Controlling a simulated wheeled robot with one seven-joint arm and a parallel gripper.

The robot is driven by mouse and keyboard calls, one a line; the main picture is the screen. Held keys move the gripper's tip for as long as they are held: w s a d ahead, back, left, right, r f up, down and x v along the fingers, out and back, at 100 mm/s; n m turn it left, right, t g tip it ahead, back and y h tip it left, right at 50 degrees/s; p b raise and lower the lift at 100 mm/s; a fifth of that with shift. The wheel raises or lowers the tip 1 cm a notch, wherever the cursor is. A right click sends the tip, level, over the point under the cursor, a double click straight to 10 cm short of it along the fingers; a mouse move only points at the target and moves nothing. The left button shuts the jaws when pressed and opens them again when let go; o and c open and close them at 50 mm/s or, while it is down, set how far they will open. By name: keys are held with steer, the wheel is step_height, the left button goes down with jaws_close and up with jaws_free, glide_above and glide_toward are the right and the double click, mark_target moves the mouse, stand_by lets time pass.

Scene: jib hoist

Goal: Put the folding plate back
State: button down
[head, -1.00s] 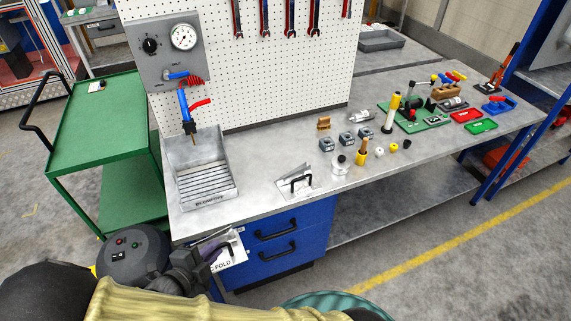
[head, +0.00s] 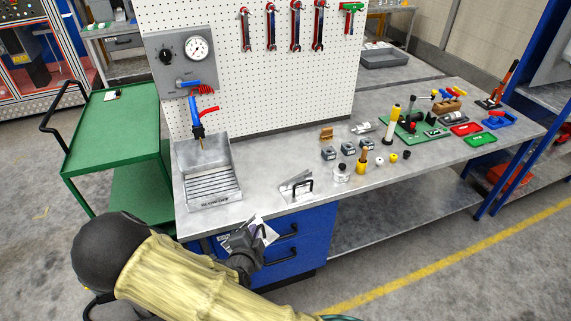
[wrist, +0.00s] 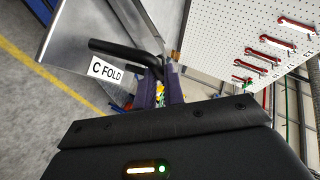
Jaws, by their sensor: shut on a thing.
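The folding plate is a bent metal sheet (wrist: 75,30) with a black bar handle (wrist: 125,49) and a white label reading "C FOLD" (wrist: 106,71). My gripper (wrist: 161,88) is shut on its handle, at the handle's end in the wrist view. In the head view my gripper (head: 243,243) is in front of the blue drawers, below the bench's front edge. The plate (head: 264,230) shows only partly there, tilted, with my gripper covering much of it.
Another metal plate with a black handle (head: 297,186) lies at the bench's front edge. A grey BLOW-OFF tray (head: 214,203) stands to its left. Several small blocks and knobs stand to its right. The bench top (head: 262,170) between tray and plate is clear. A green cart (head: 115,125) stands left.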

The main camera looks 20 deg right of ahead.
mark_target(270, 238)
steer(key=d+f+n+y, duration=0.1)
steer(key=w+d+f, duration=0.1)
steer(key=d+f, duration=0.1)
steer(key=d+f+n+y, duration=0.1)
steer(key=d, duration=0.1)
steer(key=shift+w+f+n+t+y, duration=0.3)
steer(key=shift+w+f+t, duration=0.05)
steer(key=shift+f+t, duration=0.05)
steer(key=s+d+f+n+y, duration=0.1)
steer(key=d+f+y, duration=0.1)
steer(key=d+f, duration=0.3)
steer(key=shift+s+f+n, duration=0.3)
steer(key=shift+f+n, duration=0.1)
steer(key=shift+f, duration=0.4)
steer(key=shift+d, duration=0.1)
